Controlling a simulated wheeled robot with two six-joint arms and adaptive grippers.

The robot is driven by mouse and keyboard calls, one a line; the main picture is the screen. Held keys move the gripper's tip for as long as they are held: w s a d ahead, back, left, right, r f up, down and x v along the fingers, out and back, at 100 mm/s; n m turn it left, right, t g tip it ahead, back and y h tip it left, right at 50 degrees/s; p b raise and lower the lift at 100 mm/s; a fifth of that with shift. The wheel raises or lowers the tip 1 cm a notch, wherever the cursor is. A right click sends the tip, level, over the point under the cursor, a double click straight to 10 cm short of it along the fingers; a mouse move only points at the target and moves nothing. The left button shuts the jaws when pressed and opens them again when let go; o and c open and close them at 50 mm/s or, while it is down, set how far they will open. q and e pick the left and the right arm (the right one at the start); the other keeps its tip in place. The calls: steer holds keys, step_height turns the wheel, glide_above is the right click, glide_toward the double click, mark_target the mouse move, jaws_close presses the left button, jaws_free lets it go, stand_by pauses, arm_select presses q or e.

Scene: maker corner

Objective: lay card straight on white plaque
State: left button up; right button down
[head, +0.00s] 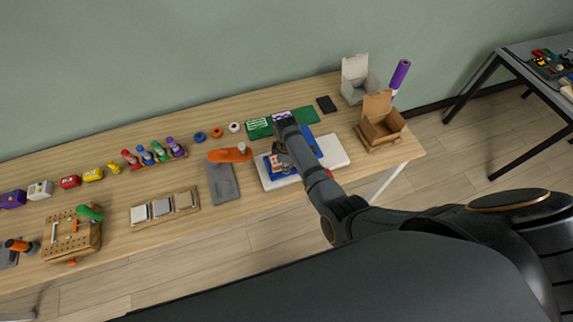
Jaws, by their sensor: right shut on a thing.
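The white plaque (337,152) lies on the table, right of the middle. A blue card (305,150) with a white and orange print near its left end lies over or just above the plaque, looking slightly turned against it. My right gripper (280,162) is over the card's left part, shut on it. Its fingertips and part of the card are hidden by the gripper and wrist, so I cannot tell whether the card touches the plaque. My left gripper is not in view.
Green boards (305,115) lie just behind the plaque. An orange tool (229,155) and a grey tray (222,181) are to its left. An open cardboard box (382,127) stands to the right, with a black flat item (326,104) behind left of it.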

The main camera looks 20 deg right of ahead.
steer(key=shift+f, duration=0.5)
steer(key=c, duration=1.1)
jaws_free()
steer(key=shift+c, duration=0.2)
steer(key=shift+r, duration=0.1)
step_height(320, 180, up, 12)
